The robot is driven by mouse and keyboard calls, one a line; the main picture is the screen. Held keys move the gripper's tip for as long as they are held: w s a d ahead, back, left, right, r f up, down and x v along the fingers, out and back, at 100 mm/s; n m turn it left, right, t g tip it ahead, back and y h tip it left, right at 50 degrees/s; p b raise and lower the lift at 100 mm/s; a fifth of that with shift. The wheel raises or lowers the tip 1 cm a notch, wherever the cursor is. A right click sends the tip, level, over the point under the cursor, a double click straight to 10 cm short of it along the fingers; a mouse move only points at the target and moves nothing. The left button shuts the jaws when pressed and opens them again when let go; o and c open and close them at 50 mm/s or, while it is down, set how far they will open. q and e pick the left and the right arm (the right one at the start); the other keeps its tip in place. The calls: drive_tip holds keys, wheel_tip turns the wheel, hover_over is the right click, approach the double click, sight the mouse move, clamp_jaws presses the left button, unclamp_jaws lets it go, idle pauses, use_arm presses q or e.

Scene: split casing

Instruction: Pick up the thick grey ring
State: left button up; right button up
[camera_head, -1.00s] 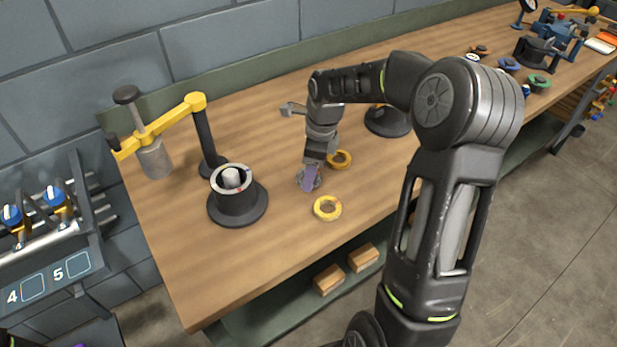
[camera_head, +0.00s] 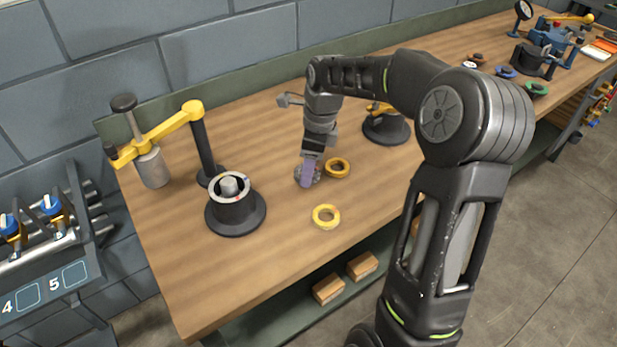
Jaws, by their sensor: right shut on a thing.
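The thick grey ring (camera_head: 314,176) is at the fingertips of my right gripper (camera_head: 308,174), low over the middle of the workbench. The gripper points down and is shut on it. The fingers hide part of the ring, and I cannot tell whether it still touches the wood. One yellow ring (camera_head: 337,168) lies just right of the gripper. Another yellow ring (camera_head: 326,217) lies nearer the front edge. My left gripper is not in view.
A dark round fixture (camera_head: 235,212) with a pale ring and central post stands left of the gripper. A yellow-armed press (camera_head: 168,140) stands behind it. A dark round stand (camera_head: 386,127) is back right, partly behind my arm. Bare bench (camera_head: 200,275) lies in front.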

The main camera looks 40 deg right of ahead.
wheel_tip(320, 180, up, 6)
drive_tip(key=shift+f, duration=0.2)
idle(0.5)
wheel_tip(320, 180, up, 3)
drive_tip(key=p, duration=0.2)
drive_tip(key=shift+r+p, duration=0.1)
drive_tip(key=shift+p, duration=0.3)
drive_tip(key=shift+a, duration=0.1)
